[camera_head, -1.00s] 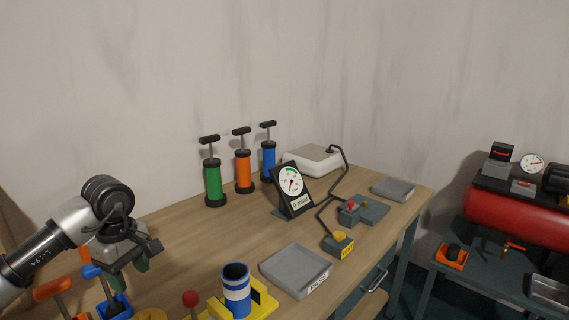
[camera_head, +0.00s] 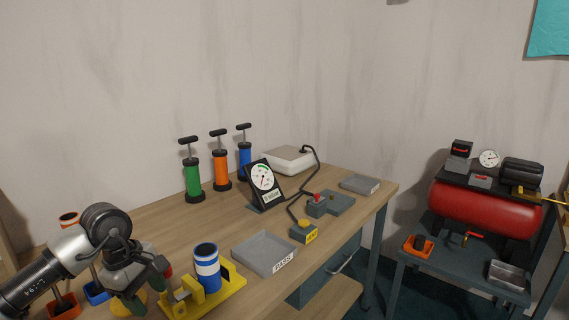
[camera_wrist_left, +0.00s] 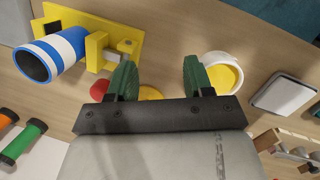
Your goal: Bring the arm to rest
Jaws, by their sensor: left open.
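My left gripper (camera_head: 147,291) is at the lower left of the head view, above the wooden workbench (camera_head: 150,228). It is tilted downward. In the left wrist view its two green fingers (camera_wrist_left: 155,78) stand apart with nothing held between them. A blue and white striped cylinder (camera_head: 207,268) on a yellow stand (camera_head: 226,296) is just to its right. In the left wrist view a white cup with yellow contents (camera_wrist_left: 224,74) lies beyond the right-hand finger, and a red knob (camera_wrist_left: 99,90) shows beside the left-hand finger. My right gripper is in neither view.
Green (camera_head: 192,179), orange (camera_head: 221,171) and blue (camera_head: 244,160) pumps stand along the wall. A dial gauge (camera_head: 264,182), a grey PASS tray (camera_head: 265,252) and a yellow button box (camera_head: 303,232) are on the bench. A red compressor tank (camera_head: 484,211) stands on a side table.

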